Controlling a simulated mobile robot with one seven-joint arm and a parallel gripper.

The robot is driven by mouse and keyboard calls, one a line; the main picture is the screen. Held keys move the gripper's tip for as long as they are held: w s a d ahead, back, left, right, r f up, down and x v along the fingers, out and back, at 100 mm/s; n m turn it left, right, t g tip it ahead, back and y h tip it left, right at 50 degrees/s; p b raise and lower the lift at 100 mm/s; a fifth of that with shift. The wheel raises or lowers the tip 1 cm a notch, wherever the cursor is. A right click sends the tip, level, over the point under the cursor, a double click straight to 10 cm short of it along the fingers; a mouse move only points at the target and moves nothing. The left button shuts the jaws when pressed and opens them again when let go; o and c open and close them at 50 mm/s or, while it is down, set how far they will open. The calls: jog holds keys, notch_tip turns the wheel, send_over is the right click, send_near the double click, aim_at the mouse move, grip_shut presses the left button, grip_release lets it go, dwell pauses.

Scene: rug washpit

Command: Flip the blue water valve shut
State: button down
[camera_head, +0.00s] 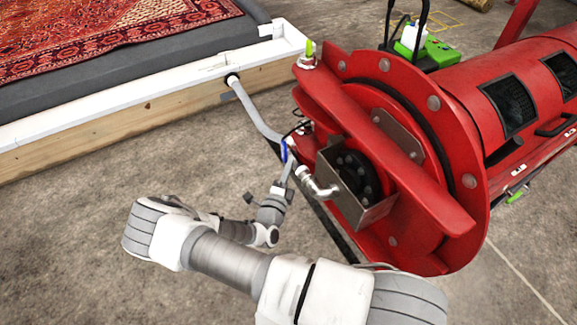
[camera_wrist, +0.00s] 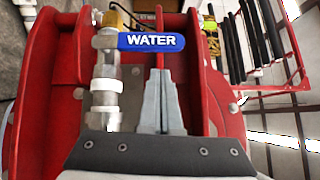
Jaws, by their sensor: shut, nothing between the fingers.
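The blue valve handle (camera_wrist: 150,42), marked WATER, shows near the top of the wrist view. It points right from its pivot, crosswise to the silver pipe fittings (camera_wrist: 105,90) below it. A brass part (camera_wrist: 113,20) shows just above it. In the head view the blue handle (camera_head: 284,151) is a small sliver beside the red machine's end. My gripper (camera_wrist: 160,72) is shut and empty, its fingertips just below the handle in the wrist view. I cannot tell whether they touch it. My gripper (camera_head: 288,175) also shows close below the handle in the head view.
The red machine (camera_head: 345,95) fills the right side, with a metal bracket (camera_head: 375,212) jutting near my gripper. A grey hose (camera_head: 255,115) runs from the white-topped pit wall (camera_head: 130,88) to the valve. A patterned rug (camera_head: 100,30) lies beyond. Concrete floor (camera_head: 60,240) is clear at left.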

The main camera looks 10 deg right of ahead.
jog(key=d+v, duration=0.1)
jog(key=v, duration=1)
jog(key=shift+s+r, duration=0.25)
jog(key=shift+r, duration=0.05)
jog(key=s+d+r+m+g+h, duration=0.1)
jog(key=s+d+r+m+g, duration=0.15)
jog(key=r+m+g, duration=0.5)
jog(key=s+d+r+m+g+h, duration=0.1)
jog(key=s+d+r+m+g, duration=0.25)
jog(key=m, duration=0.75)
jog(key=d+r+m+g+h, duration=0.1)
jog(key=d+r+m+g, duration=0.35)
jog(key=r+m, duration=0.4)
jog(key=s+r+m+t+y, duration=0.1)
jog(key=s+r+m+y, duration=0.2)
jog(key=r+m, duration=0.3)
jog(key=s+a+r+m+t+y, duration=0.1)
jog(key=s+r+m+t+y, duration=0.1)
jog(key=s+r+m+y, duration=0.2)
jog(key=s+r+m+t+y, duration=0.1)
jog(key=s+r+m+y, duration=0.2)
jog(key=r+m, duration=0.5)
jog(key=shift+s+a+r+m+y, duration=0.3)
jog(key=shift+m+y, duration=0.3)
jog(key=shift+m, duration=1)
